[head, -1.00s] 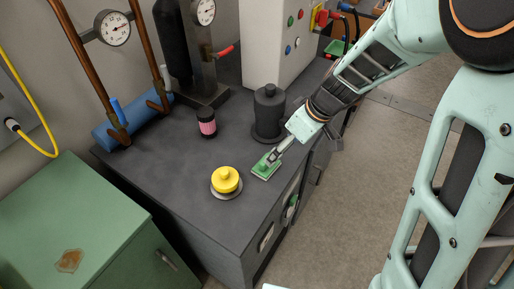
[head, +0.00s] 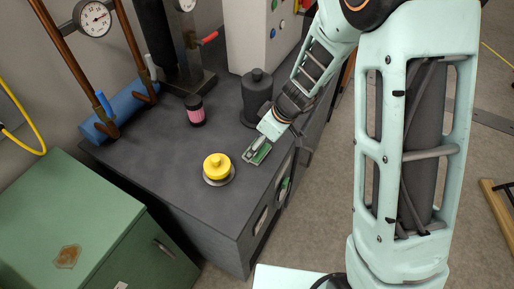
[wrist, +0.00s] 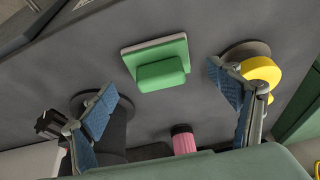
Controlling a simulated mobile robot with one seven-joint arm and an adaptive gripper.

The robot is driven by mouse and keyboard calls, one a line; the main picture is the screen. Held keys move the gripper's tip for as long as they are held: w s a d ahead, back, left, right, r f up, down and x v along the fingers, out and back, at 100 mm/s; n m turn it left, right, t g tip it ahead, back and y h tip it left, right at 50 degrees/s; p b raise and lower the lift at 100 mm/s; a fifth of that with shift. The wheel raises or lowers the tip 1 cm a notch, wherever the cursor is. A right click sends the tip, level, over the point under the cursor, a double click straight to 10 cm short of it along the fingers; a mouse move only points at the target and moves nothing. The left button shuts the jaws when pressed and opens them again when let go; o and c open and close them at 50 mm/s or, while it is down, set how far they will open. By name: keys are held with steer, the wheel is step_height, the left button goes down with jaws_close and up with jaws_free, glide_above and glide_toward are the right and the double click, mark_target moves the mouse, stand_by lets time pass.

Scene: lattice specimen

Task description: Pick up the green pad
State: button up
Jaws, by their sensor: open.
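The green pad (wrist: 162,72) is a small green block on a pale-edged green plate, lying on the dark grey bench top. In the wrist view it sits between and just beyond the fingertips of my gripper (wrist: 164,82), with clear space on both sides. My gripper is open, its blue ridged finger pads spread apart, and it holds nothing. In the head view my gripper (head: 262,143) is right over the green pad (head: 260,157) and hides part of it. I cannot tell the exact height between them.
A yellow knob on a round metal base (head: 217,168) stands left of the pad. A pink-and-black jar (head: 194,110) and a dark grey cylinder (head: 256,95) stand farther back. The bench's front edge is close to the pad. A green cabinet (head: 80,235) stands at lower left.

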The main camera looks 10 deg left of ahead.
steer(key=shift+x, duration=1.2)
steer(key=c, duration=1.3)
